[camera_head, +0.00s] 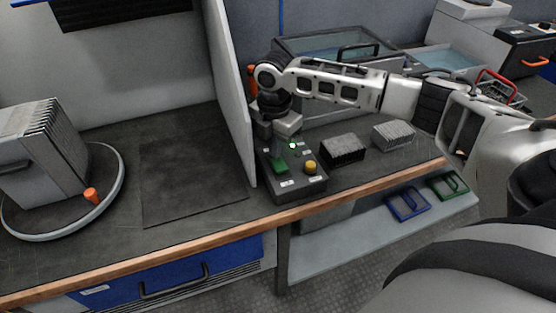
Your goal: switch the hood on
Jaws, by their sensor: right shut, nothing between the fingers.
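A dark control box (300,186) stands on the bench against the white partition. A green switch part (279,167) is on its left side and a yellow knob (310,167) on its right. My right gripper (282,150) points down over the left part of the box, just above the green part. It is shut with nothing in it. I cannot tell whether it touches the green part, as the fingertips are small and partly merge with the box. My left gripper is not in view.
The white partition (232,85) rises just left of the box. A dark block (342,149) and a grey finned block (393,134) sit to its right. A round turntable (112,185) carries a large finned unit at left. A dark mat (190,185) lies bare between.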

